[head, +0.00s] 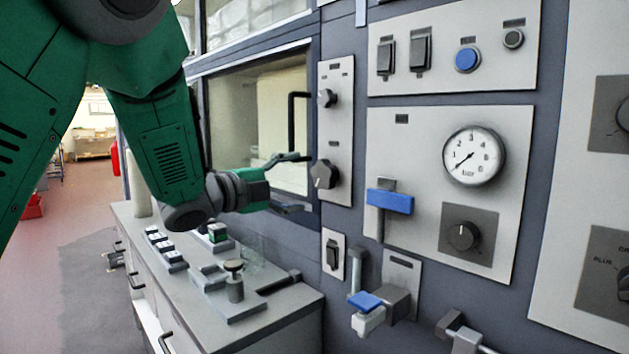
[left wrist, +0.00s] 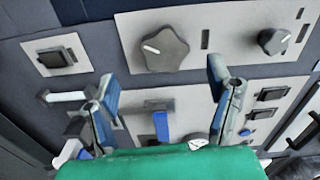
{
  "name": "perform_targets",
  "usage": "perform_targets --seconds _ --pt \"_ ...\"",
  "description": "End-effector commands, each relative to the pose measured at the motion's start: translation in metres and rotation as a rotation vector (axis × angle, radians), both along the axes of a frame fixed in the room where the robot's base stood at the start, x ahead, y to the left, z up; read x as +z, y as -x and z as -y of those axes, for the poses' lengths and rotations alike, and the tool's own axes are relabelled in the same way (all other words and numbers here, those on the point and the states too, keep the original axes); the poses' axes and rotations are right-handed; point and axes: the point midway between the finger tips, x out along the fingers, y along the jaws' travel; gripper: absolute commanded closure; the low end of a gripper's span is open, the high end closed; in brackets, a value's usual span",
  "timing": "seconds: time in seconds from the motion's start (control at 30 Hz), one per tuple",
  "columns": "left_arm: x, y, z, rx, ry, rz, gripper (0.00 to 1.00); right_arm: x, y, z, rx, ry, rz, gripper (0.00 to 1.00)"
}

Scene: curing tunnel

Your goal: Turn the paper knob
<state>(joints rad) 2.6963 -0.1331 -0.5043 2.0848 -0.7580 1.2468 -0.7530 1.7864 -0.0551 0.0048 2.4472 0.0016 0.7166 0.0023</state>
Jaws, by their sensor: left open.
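A narrow grey panel (head: 337,130) on the wall carries a smaller dark knob (head: 326,98) above a larger lobed dark knob (head: 324,174). I cannot read their labels, so which one is the paper knob is unclear. My left gripper (head: 298,183) is open and empty, just left of the lobed knob, apart from it as far as I can see. In the left wrist view the lobed knob (left wrist: 163,48) with a white pointer mark shows beyond and between the open fingertips (left wrist: 162,70). The smaller knob (left wrist: 273,41) is to its right. My right gripper is not in view.
A gauge (head: 474,156), a blue lever (head: 390,201) and another knob (head: 464,236) are on the panel to the right. A blue-handled valve (head: 366,302) juts out lower down. A cabinet top (head: 270,312) with small fixtures lies below the gripper.

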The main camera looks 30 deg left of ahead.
Motion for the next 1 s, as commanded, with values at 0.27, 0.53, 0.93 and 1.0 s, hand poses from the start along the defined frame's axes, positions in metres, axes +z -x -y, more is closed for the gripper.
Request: perform_targets --seconds 0.27,0.53,0.93,1.0 --pt "-0.001 0.034 -0.012 0.001 0.001 -0.003 0.26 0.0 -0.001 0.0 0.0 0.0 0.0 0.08" --pt "-0.002 0.037 -0.013 0.0 0.0 -0.003 0.26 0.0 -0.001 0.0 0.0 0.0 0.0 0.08" --pt "-0.002 0.037 -0.013 0.0 0.0 -0.002 0.26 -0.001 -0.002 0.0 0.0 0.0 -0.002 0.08" --pt "-0.001 0.037 -0.013 0.0 0.0 -0.002 0.26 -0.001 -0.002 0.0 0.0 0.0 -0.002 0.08"
